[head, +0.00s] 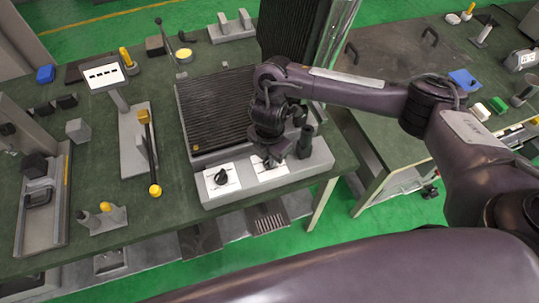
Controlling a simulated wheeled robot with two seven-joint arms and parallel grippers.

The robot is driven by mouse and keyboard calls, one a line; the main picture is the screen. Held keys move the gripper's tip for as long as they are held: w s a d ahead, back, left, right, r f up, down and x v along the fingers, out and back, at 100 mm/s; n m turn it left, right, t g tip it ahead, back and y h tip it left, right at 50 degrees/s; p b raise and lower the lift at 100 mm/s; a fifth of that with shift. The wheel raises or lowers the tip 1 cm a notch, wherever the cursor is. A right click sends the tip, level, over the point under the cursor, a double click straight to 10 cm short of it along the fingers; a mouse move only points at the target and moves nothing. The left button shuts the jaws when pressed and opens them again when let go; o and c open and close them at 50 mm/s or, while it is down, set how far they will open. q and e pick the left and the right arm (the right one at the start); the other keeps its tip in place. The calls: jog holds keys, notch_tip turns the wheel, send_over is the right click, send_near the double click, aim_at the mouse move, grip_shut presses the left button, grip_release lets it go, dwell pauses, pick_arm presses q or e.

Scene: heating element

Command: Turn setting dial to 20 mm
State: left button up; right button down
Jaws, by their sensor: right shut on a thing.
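A grey heating unit (210,196) with a dark ribbed top (218,105) stands near the front edge of the green table. Its front ledge carries two white dial plates. The left plate (212,188) has a black dial (221,177) that nothing touches. The right plate (281,172) lies under my right gripper (270,161). The gripper points down and is shut on the right dial, which it mostly hides. The scale markings are too small to read, so I cannot tell the dial's setting. My left gripper is not in view.
A black upright post (305,142) stands just right of my right gripper. A grey stand with a white display (104,76) and a yellow-ended lever (155,190) are to the left. A second table (385,60) with tools stands at the right, across a gap.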

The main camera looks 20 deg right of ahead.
jog(key=m+p, duration=0.6)
jog(key=p, duration=0.1)
jog(key=m+p, duration=0.3)
jog(key=shift+s+r+m, duration=0.1)
jog(key=shift+r+m, duration=0.15)
jog(key=shift+m, duration=0.15)
jog(key=shift+f+m+p, duration=0.1)
jog(key=shift+m+p, duration=0.75)
jog(key=shift+m, duration=0.05)
jog(key=shift+f+m+p, duration=0.1)
jog(key=shift+m+p, duration=0.2)
jog(key=shift+m, duration=0.6)
jog(key=m, duration=2.1)
jog(key=shift+m, duration=0.4)
